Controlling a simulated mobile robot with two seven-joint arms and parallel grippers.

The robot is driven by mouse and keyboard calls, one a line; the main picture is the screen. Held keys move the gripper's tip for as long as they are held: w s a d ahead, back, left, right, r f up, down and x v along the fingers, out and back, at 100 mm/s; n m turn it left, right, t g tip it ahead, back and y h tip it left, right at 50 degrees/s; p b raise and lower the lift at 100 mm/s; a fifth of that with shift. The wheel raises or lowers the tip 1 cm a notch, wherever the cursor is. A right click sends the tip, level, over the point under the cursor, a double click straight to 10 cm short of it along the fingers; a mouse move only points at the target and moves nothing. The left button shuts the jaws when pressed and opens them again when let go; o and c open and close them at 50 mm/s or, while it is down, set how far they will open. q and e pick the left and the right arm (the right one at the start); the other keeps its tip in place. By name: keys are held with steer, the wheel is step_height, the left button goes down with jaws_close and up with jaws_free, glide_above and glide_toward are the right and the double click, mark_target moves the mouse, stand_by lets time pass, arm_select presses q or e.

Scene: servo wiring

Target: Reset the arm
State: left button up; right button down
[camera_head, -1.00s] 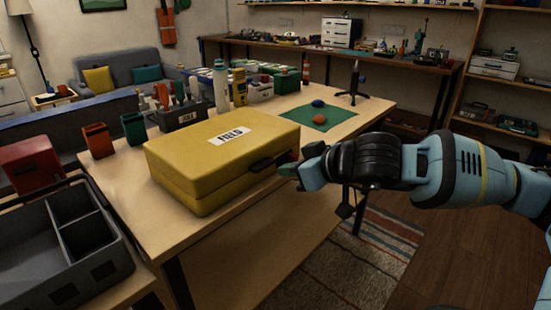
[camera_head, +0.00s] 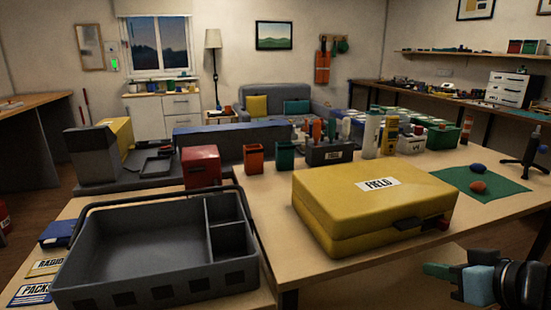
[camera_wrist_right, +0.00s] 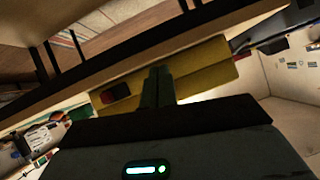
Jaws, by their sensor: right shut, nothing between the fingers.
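My right gripper (camera_head: 438,270) reaches in from the lower right of the head view, in front of the table's near edge. Its green fingers are together and hold nothing. In the right wrist view the fingers (camera_wrist_right: 158,88) show closed at the middle, with the yellow case (camera_wrist_right: 200,70) beyond them. The yellow case marked FIELD (camera_head: 350,210) lies closed on the table, its dark handle facing the near right side. The gripper is apart from the case. My left gripper is not in view.
A grey divided tote (camera_head: 140,260) stands at the left front. A green mat (camera_head: 475,186) with a blue and an orange lump lies to the right.

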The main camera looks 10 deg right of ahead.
steer(key=s+a+f+m+y+p, duration=0.2)
steer(key=s+a+m+y+p, duration=0.45)
steer(key=m, duration=0.75)
steer(key=s+a+f+m+y+p, duration=0.2)
steer(key=s+a+m+y+p, duration=0.1)
steer(key=a+m, duration=0.9)
arm_select(q)
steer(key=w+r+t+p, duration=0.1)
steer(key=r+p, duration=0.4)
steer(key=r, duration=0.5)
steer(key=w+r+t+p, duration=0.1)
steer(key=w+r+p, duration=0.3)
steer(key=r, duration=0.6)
steer(key=shift+p, duration=0.65)
arm_select(e)
steer(key=s+d+f+n+g+h, duration=0.1)
steer(key=s+d+f+n+h, duration=0.1)
steer(key=s+f+n, duration=0.3)
steer(key=s+d+f+n+h, duration=0.1)
steer(key=s+f+n+h, duration=0.4)
steer(key=s+n, duration=0.6)
steer(key=s+d+f+n+g+h, duration=0.1)
steer(key=s+f+n+h, duration=0.3)
steer(key=s+n, duration=0.4)
steer(key=d+f+n, duration=0.1)
steer(key=n, duration=0.1)
steer(key=shift+s+d+n+g, duration=0.15)
steer(key=shift+d+n+g, duration=0.15)
steer(key=shift+d+n, duration=0.1)
